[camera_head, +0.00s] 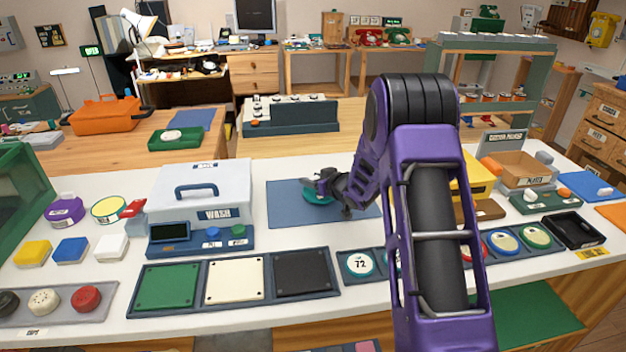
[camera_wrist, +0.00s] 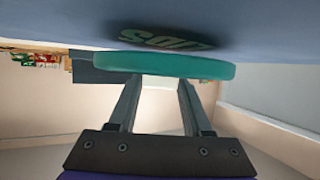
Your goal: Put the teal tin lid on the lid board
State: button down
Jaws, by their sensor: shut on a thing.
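The teal tin lid (camera_head: 314,198) is a round, flat disc over the blue lid board (camera_head: 285,213) in the middle of the white counter. My gripper (camera_head: 327,188) is shut on the lid. In the wrist view the lid (camera_wrist: 170,66) lies across the two fingertips (camera_wrist: 158,85), with the blue board (camera_wrist: 60,35) right beside its face. Dark letters and a shadow show on the board by the lid. The lid is very close to the board; I cannot tell whether it touches. My arm hides the board's right part.
Left of the board stands a white WASH box (camera_head: 215,190) with a blue handle. In front lie green, cream and black pads (camera_head: 235,280) in a dark tray. A row of round dials (camera_head: 360,264) is at front right. A grey switch console (camera_head: 290,118) stands behind.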

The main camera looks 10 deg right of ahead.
jog(key=shift+s+f+b, duration=0.2)
jog(key=shift+f+b, duration=0.15)
jog(key=shift+f, duration=0.2)
jog(key=shift+c, duration=1.7)
grip_release()
jog(key=shift+f, duration=0.2)
jog(key=shift+s, duration=0.1)
jog(key=shift+r, duration=0.1)
jog(key=shift+d+r+p, duration=0.1)
jog(key=shift+r+p, duration=0.45)
jog(key=shift+p, duration=0.1)
jog(key=v, duration=0.5)
jog(key=p+v, duration=0.1)
jog(key=v, duration=0.5)
jog(key=shift+s+d+r, duration=0.1)
jog(key=shift+s+r, duration=0.05)
jog(key=shift+r, duration=0.2)
